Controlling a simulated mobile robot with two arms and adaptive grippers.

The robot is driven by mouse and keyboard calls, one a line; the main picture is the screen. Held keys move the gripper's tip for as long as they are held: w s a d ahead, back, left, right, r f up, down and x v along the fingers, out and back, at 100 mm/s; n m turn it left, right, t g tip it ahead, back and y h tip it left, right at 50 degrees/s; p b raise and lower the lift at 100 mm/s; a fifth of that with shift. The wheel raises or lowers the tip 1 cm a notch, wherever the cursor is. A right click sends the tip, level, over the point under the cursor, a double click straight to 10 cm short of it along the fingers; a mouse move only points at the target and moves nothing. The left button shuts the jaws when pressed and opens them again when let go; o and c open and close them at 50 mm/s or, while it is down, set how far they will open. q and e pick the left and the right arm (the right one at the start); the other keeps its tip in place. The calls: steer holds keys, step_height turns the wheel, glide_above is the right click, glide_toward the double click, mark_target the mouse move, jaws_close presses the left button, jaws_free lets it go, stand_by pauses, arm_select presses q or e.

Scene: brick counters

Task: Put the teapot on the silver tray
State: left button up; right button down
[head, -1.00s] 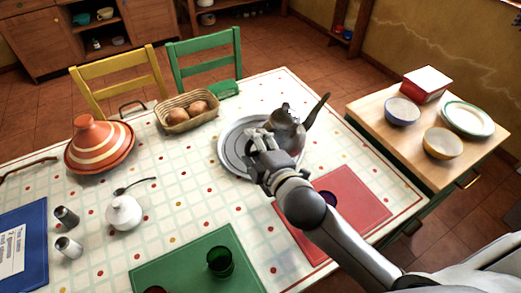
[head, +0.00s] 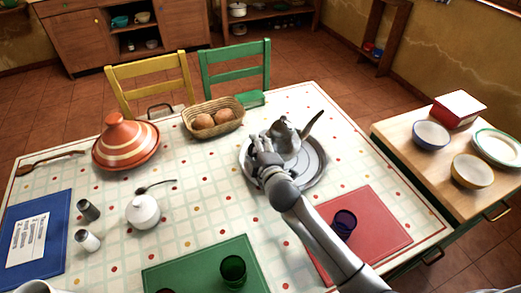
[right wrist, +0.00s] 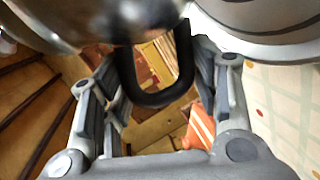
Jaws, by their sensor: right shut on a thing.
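The grey metal teapot (head: 286,141) is over the middle of the round silver tray (head: 318,172) in the head view, its dark spout pointing up and right. I cannot tell whether its base touches the tray. My right gripper (head: 262,152) is at the teapot's left side, shut on its handle. In the right wrist view the black handle (right wrist: 158,98) loops between the fingers of my right gripper (right wrist: 155,85). The tray's pale rim (right wrist: 270,45) shows at upper right there. The gripper hides part of the teapot and tray.
A bread basket (head: 213,119) stands behind the tray, left of it. A striped tagine (head: 125,146) and a white sugar bowl (head: 143,211) stand further left. A purple glass (head: 344,223) stands on the red mat (head: 385,235), near my right forearm. A green glass (head: 233,269) is in front.

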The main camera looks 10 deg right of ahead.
mark_target(256, 156)
steer(key=shift+w+a+f, duration=0.1)
steer(key=shift+w, duration=0.3)
steer(key=shift+f, duration=1.5)
steer(key=c, duration=1)
jaws_free()
steer(key=shift+s+f, duration=0.1)
steer(key=shift+f, duration=0.3)
steer(key=o, duration=0.5)
steer(key=shift+r, duration=0.1)
